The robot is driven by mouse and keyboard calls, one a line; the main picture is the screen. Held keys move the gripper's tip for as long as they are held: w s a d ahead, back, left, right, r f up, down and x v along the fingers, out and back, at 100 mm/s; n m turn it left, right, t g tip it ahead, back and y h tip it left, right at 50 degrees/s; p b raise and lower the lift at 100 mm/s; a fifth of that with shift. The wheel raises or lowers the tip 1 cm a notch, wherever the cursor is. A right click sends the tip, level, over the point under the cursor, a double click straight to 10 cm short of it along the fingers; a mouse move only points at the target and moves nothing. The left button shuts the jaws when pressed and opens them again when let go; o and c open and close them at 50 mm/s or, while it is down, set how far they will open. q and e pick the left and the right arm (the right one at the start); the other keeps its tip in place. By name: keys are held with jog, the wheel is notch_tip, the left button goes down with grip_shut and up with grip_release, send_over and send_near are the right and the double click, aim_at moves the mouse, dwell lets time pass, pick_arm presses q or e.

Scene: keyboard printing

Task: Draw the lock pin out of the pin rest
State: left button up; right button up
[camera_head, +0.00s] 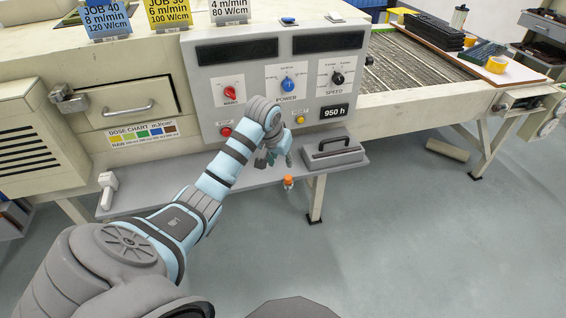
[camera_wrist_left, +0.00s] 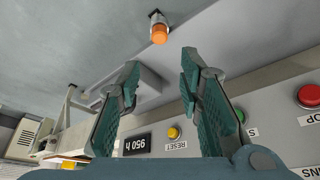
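The lock pin (camera_head: 288,180) shows as an orange cap with a small metallic body below it, at the front edge of the grey shelf. In the left wrist view the orange cap (camera_wrist_left: 159,34) is beyond the fingertips, near the top middle. The pin rest is too small to make out clearly. My left gripper (camera_head: 277,159) is above the shelf, close behind and left of the cap in the head view. Its teal fingers (camera_wrist_left: 160,75) are spread apart with nothing between them. My right gripper is not in view.
The grey shelf (camera_head: 145,196) runs along the machine front. A grey block with a handle (camera_head: 333,152) stands on it, right of the gripper. The control panel (camera_head: 256,93) with knobs and buttons is behind. A pale tool (camera_head: 108,190) is at the left. The floor in front is clear.

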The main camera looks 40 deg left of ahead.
aim_at(288, 178)
pick_arm(q)
jog(key=b+x, duration=0.5)
jog(key=x, duration=0.9)
jog(key=shift+f, duration=0.15)
grip_shut()
notch_tip(288, 178, up, 7)
jog(key=p, duration=0.7)
jog(key=shift+f, duration=0.15)
